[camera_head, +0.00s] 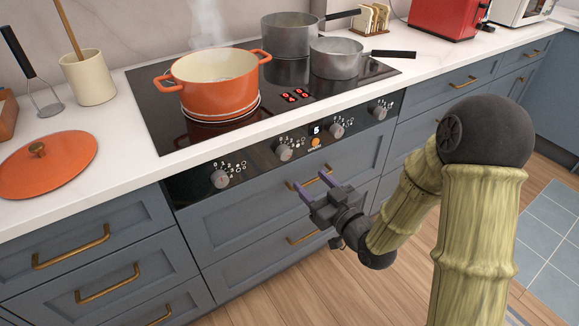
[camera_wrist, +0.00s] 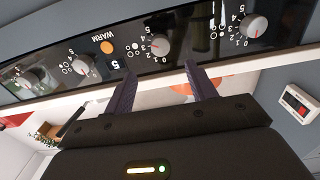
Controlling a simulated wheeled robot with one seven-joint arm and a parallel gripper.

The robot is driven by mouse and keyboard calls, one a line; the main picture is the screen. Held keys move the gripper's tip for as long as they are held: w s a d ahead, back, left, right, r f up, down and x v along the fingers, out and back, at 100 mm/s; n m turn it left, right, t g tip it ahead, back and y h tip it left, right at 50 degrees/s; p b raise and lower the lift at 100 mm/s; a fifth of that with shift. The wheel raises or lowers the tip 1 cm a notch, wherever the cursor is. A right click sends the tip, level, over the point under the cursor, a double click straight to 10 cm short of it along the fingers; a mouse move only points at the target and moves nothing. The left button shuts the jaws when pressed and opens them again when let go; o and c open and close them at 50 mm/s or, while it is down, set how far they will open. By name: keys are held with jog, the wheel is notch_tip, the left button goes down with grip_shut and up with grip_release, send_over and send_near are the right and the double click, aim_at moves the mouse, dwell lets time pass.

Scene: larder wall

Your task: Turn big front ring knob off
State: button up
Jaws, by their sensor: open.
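The hob's black control panel (camera_head: 255,165) carries several round grey knobs in a row. The far-left knob (camera_head: 221,179), second knob (camera_head: 284,152), third knob (camera_head: 337,131) and far-right knob (camera_head: 380,111) are all uncovered. I cannot read which is the big front ring's. My gripper (camera_head: 314,188) is open and empty, in front of the drawers, below and apart from the panel. In the wrist view, which is upside down, the second knob (camera_wrist: 159,44) lies just beyond the gap between my fingertips (camera_wrist: 159,70); its red mark points among the printed numbers, setting unclear.
A steaming orange pot (camera_head: 215,85) stands on the hob (camera_head: 160,115), with two grey pans (camera_head: 290,38) behind. Red digits (camera_head: 293,95) glow on the glass. A lit display (camera_head: 316,130) and orange WARM button (camera_wrist: 107,47) sit mid-panel. Brass drawer handles (camera_head: 303,237) stick out below.

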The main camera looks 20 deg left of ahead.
aim_at(287, 156)
jog(key=x, duration=1.1)
jog(key=c, duration=1)
